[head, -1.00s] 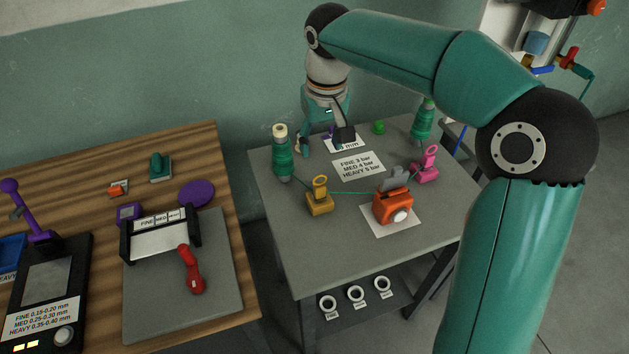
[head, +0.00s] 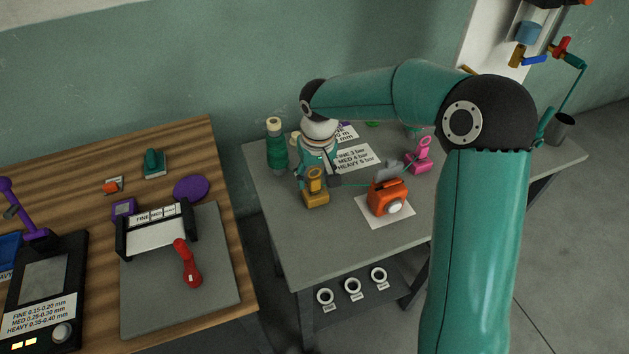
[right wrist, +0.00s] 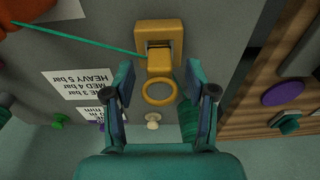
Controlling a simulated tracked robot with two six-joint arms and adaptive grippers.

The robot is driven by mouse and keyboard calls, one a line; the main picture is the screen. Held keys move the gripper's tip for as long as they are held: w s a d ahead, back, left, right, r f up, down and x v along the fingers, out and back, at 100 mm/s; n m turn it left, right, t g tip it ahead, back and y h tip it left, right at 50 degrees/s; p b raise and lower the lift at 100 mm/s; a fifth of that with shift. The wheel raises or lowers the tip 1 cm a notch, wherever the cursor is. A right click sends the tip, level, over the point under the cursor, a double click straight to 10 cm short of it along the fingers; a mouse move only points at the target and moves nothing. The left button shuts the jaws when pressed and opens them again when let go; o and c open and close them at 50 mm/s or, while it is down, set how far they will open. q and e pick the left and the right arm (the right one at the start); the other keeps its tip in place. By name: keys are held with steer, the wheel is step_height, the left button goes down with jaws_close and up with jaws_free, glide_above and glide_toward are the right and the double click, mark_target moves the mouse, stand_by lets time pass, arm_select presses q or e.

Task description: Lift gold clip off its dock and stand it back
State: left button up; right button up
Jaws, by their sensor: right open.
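The gold clip (head: 315,180) stands upright in its gold dock (head: 317,201) on the grey table. In the right wrist view the clip's ring (right wrist: 158,93) hangs between the two fingers, and the square dock (right wrist: 175,33) lies just beyond the fingertips. My right gripper (head: 320,174) is open around the clip, with a visible gap on each side, so it does not hold it. In the right wrist view its fingertips (right wrist: 160,72) straddle the clip's body. A green cord runs from the clip to the orange device (head: 386,199). My left gripper is out of view.
A pink clip (head: 420,157) stands behind the orange device. A green thread spool (head: 275,150) is left of my gripper. A pressure label (head: 355,157) lies flat behind. The table's front area is clear. A wooden bench (head: 90,165) stands left, across a gap.

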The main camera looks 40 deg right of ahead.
steer(key=shift+w+f, duration=0.15)
steer(key=shift+f, duration=1.1)
steer(key=shift+d, duration=0.1)
steer(key=c, duration=1)
steer(key=shift+r, duration=0.1)
steer(key=shift+c, duration=0.2)
step_height(320, 180, up, 25)
steer(key=p, duration=0.6)
